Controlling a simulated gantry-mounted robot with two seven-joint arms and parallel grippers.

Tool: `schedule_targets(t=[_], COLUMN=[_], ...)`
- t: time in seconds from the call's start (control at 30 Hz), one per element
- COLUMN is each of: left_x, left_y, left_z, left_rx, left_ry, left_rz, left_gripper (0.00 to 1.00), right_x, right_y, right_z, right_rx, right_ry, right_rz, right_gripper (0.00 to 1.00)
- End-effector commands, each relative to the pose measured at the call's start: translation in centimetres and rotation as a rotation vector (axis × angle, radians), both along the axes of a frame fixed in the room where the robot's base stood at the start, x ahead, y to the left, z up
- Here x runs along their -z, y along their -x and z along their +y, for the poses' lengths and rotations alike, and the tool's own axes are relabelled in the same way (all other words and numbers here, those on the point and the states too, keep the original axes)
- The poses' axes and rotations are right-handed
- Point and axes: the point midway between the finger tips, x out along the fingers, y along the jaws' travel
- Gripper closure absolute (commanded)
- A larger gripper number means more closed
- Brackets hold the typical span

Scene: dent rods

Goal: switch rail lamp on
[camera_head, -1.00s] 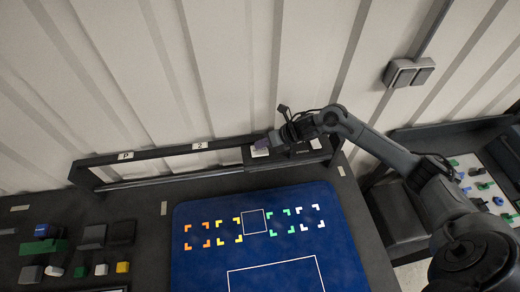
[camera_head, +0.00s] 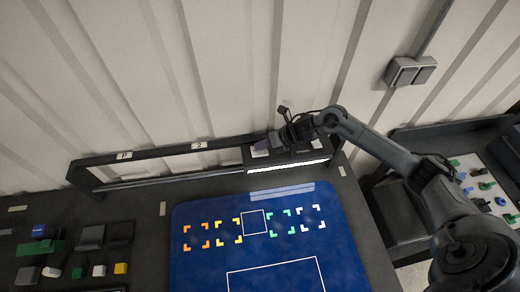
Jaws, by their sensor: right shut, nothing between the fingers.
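The rail (camera_head: 165,153) is a dark bar on posts along the back of the table, with small white labels on it. A dark lamp housing (camera_head: 318,153) sits at its right end. A bright white strip (camera_head: 290,166) glows along the housing's lower front edge, and its reflection shows on the blue mat. My right gripper (camera_head: 262,146) is shut and empty, with its fingertips at the left part of the housing's top. Whether they touch it I cannot tell. The switch itself is hidden or too small to make out. My left gripper is not in view.
A blue mat (camera_head: 205,270) with coloured corner marks and white outlines lies bare below the rail. Several blocks (camera_head: 92,237) lie at the left. A wall switch box (camera_head: 410,71) is at the upper right. A pale board (camera_head: 482,183) with small parts stands at the right.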

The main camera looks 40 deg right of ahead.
Motion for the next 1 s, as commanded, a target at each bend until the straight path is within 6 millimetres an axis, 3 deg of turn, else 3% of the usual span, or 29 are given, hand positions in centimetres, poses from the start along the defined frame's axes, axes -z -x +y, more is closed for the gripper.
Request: schedule_targets(t=[0.6, 1.0], left_x=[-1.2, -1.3], left_y=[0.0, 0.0], left_z=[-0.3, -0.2], left_rx=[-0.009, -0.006], left_ry=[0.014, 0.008], left_rz=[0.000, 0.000], left_gripper=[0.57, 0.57], right_x=[-1.9, -2.0], right_y=[0.1, 0.0], right_z=[0.0, 0.0], right_rx=[0.000, -0.001], right_ry=[-0.001, 0.000], right_rz=[0.001, 0.001], right_gripper=[1.00, 1.00])
